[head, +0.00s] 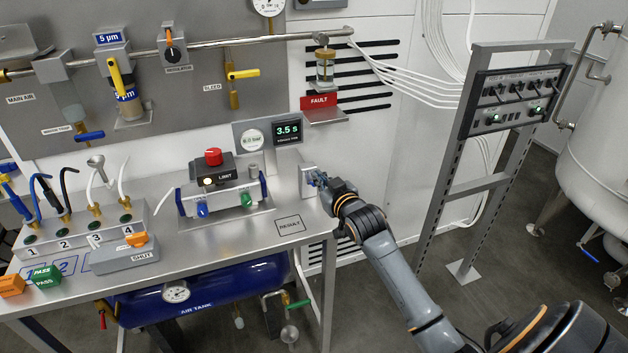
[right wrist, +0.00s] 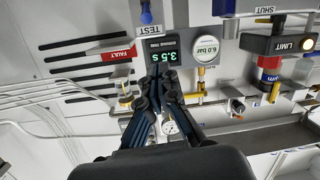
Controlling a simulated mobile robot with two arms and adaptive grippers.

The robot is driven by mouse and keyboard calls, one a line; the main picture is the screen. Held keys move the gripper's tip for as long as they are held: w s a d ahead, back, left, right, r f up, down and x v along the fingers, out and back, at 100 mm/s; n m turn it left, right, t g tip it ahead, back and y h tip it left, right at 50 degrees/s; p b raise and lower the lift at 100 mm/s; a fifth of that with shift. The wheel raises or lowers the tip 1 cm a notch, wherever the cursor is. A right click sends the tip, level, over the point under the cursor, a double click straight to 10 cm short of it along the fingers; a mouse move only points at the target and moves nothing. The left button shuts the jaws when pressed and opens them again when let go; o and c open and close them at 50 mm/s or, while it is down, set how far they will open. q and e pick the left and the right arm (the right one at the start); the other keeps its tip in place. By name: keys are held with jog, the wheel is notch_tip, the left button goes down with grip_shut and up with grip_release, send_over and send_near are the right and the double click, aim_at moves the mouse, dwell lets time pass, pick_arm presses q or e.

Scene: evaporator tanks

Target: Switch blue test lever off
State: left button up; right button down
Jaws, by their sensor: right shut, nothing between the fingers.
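The blue test lever (right wrist: 147,14) shows at the top edge of the right wrist view, in front of a white plate with a TEST label (right wrist: 166,28). Only part of the lever is in that view, so its on or off position is unclear. In the head view the plate is a small pale box (head: 307,181) at the bench's right end, and my gripper covers the lever's area. My right gripper (head: 322,181) is shut and empty beside this box; its closed fingers also show in the right wrist view (right wrist: 160,78). Contact with the lever cannot be made out.
A display reading 3.5 s (head: 288,131) stands behind the box. A valve unit with a red knob (head: 213,157) is to its left, and a RESEAT label (head: 289,224) lies in front. A control panel on a frame (head: 515,98) stands right of my arm.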

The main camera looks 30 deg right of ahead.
aim_at(307, 171)
jog(key=w+f, duration=0.1)
jog(key=w, duration=0.1)
jog(key=w+d+f+p, duration=0.1)
jog(key=w+f, duration=0.1)
jog(key=w, duration=0.1)
jog(key=shift+w+d+f, duration=0.2)
jog(key=shift+w+f, duration=0.05)
jog(key=shift+w, duration=0.1)
jog(key=shift+s+f+p, duration=0.3)
jog(key=shift+s+f, duration=0.1)
jog(key=shift+f, duration=0.15)
